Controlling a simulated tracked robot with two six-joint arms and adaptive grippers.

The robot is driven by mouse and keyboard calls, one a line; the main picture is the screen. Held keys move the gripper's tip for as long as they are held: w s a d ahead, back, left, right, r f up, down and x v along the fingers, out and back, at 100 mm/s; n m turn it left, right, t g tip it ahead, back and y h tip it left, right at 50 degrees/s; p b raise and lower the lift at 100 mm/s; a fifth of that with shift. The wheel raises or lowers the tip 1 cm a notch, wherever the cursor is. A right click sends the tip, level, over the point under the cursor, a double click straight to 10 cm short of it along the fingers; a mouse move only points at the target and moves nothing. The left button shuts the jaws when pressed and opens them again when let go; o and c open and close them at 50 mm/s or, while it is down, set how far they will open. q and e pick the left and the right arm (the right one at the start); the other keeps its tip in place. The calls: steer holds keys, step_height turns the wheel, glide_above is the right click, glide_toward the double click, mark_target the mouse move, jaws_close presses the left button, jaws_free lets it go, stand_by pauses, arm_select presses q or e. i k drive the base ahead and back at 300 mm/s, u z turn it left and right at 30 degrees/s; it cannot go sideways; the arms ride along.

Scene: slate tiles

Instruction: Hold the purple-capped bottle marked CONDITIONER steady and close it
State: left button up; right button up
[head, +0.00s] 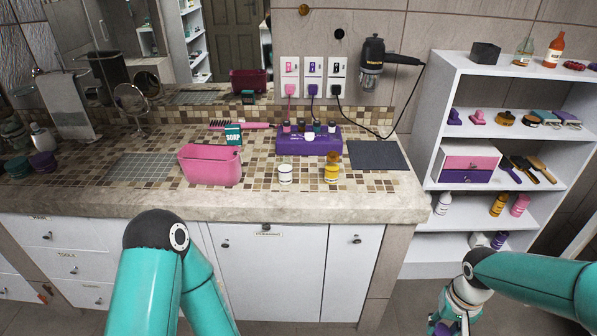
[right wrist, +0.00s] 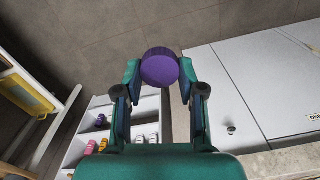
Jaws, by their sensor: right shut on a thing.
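My right gripper (head: 447,322) hangs low at the bottom right of the head view, in front of the shelf and below counter height. In the right wrist view its fingers (right wrist: 160,75) are shut on a round purple cap (right wrist: 160,65). The cap also shows in part in the head view (head: 440,329). A small white bottle (head: 285,174) and a small yellow bottle (head: 331,174) stand upright near the counter's front edge. Their labels are too small to read, so I cannot tell which is marked CONDITIONER. My left arm bends at the bottom left; its gripper is out of view.
A pink bin (head: 210,167) stands left of the white bottle. A purple rack (head: 308,146) with small bottles is behind. A dark mat (head: 377,156) lies at right. The white shelf (head: 433,130) stands beside the counter. The counter's front strip (head: 240,205) is clear.

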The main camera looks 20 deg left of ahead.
mark_target(285, 167)
steer(key=i, duration=0.85)
